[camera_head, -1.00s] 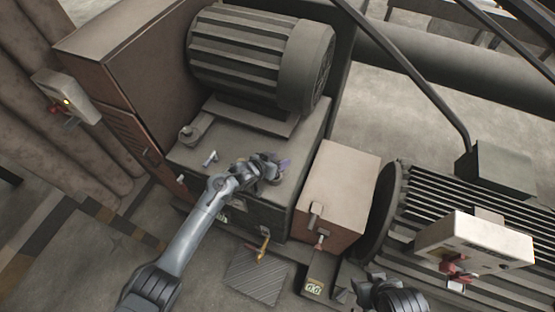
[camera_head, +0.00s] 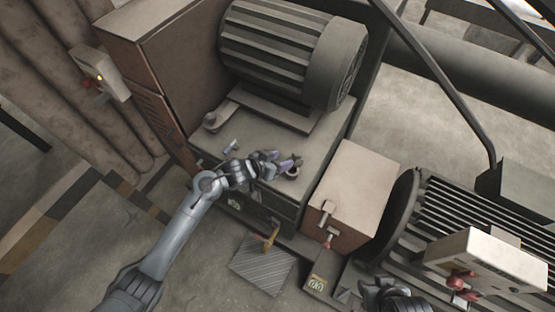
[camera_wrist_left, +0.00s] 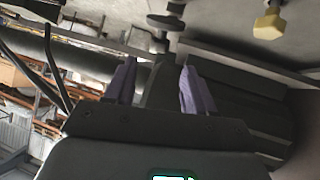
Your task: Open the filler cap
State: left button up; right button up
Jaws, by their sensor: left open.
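My left gripper (camera_head: 277,162) is above the top of the dark tank box (camera_head: 322,150), its purple-padded fingers apart. A small dark round fitting with a reddish-brown middle (camera_head: 292,171) sits on the tank top, right beside the fingertips; it looks like the filler, but I cannot tell whether its cap is shut. In the left wrist view the two purple fingers (camera_wrist_left: 160,85) stand apart with nothing seen between them. My right gripper (camera_head: 372,290) is partly in view at the bottom, and its jaw state is unclear.
A ribbed motor (camera_head: 285,50) stands behind the tank top. A round knob (camera_head: 211,121) and a small lever (camera_head: 231,147) are to the left. A brown box (camera_head: 357,185) stands to the right. A yellow handle (camera_head: 270,240) sticks out in front, low down.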

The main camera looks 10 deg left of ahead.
pick_arm(q)
jog(key=shift+s+a+r, duration=0.25)
jog(key=shift+s+r, duration=0.1)
jog(key=shift+s, duration=0.05)
jog(key=shift+c, duration=0.5)
